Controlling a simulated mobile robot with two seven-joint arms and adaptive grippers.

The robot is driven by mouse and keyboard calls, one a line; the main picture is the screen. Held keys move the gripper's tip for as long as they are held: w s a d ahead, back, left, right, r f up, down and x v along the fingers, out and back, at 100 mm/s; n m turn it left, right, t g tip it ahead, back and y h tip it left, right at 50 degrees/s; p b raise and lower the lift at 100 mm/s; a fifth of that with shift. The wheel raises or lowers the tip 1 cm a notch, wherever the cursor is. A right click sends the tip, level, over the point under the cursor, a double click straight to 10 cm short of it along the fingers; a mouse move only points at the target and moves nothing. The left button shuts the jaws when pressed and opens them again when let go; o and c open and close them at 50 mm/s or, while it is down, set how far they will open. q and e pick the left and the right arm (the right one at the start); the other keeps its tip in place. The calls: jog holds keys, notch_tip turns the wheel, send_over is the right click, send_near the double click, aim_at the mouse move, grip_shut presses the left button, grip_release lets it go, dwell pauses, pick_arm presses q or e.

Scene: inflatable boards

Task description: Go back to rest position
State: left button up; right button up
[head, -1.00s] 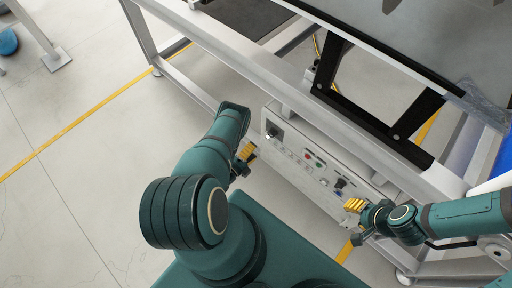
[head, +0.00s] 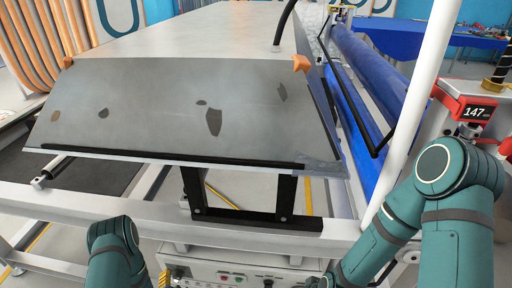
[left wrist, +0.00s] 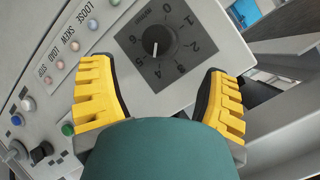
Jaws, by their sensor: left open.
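My left gripper (left wrist: 160,92) is open in the left wrist view, with its two yellow ribbed fingers apart and nothing between them. Behind it is the grey control panel (left wrist: 148,18) with a black dial, coloured buttons and printed labels. In the head view, only a bit of the yellow fingers of the left gripper (head: 170,276) shows at the bottom edge, beside the front of the control panel (head: 232,270). My right arm comes in from the right and bends down to the bottom edge; its gripper fingers are not visible there.
A tilted grey board (head: 150,105) with dark patches lies across the machine, above its white frame (head: 110,212). A blue roll (head: 365,70) and a white post (head: 418,100) stand to the right. A red display (head: 470,108) reads 147.

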pick_arm(q)
jog(key=s+d+r+n+g+h, duration=0.2)
jog(key=s+d+r+n+g, duration=0.3)
jog(key=d+r, duration=0.3)
jog(key=s+d+r+n+g+h, duration=0.2)
jog(key=s+d+r+n+g, duration=0.3)
jog(key=d+r, duration=0.4)
jog(key=s+d+n, duration=0.1)
jog(key=s+d, duration=0.1)
jog(key=d, duration=0.2)
jog(key=shift+s+r, duration=0.25)
jog(key=shift+s, duration=0.1)
